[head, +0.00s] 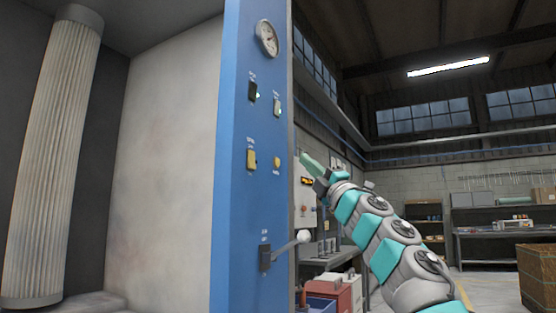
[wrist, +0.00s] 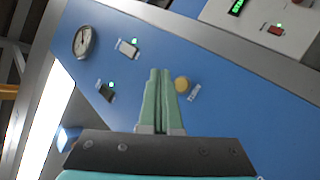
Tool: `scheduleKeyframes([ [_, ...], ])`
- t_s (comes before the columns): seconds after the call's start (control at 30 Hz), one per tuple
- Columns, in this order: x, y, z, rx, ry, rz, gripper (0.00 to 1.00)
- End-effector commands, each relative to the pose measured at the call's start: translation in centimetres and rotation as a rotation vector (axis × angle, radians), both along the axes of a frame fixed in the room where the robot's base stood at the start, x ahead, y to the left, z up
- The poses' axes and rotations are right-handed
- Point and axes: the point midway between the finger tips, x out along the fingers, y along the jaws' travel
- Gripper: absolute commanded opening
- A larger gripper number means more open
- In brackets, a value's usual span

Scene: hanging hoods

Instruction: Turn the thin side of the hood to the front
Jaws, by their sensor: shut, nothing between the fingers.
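I make out no hanging hood in either view. My gripper (head: 305,157) is shut and empty in the head view, at the right of a blue control panel (head: 243,205). In the wrist view my gripper's green fingers (wrist: 159,75) lie together, pointing at the blue panel (wrist: 215,70), with their tips just left of a round yellow button (wrist: 182,85). Whether they touch the panel I cannot tell.
The panel carries a gauge (head: 267,38), a black switch (head: 252,91), a white switch (head: 277,106), a yellow square switch (head: 251,159) and a ball-ended lever (head: 290,248). A pleated cylinder (head: 52,155) stands left. Benches (head: 505,243) and a crate (head: 538,278) stand right.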

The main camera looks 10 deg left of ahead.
Motion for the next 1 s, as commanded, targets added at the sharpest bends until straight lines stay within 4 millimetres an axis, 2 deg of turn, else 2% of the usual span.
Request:
scheduleKeyframes([
  [0.2,1.0,2.8,0.4,0.002,0.001,0.003,0.0],
  [0.4,1.5,4.2,0.2,0.001,0.0,0.001,0.0],
  [1.0,1.5,4.4,0.1,0.001,0.0,-0.001,0.0],
])
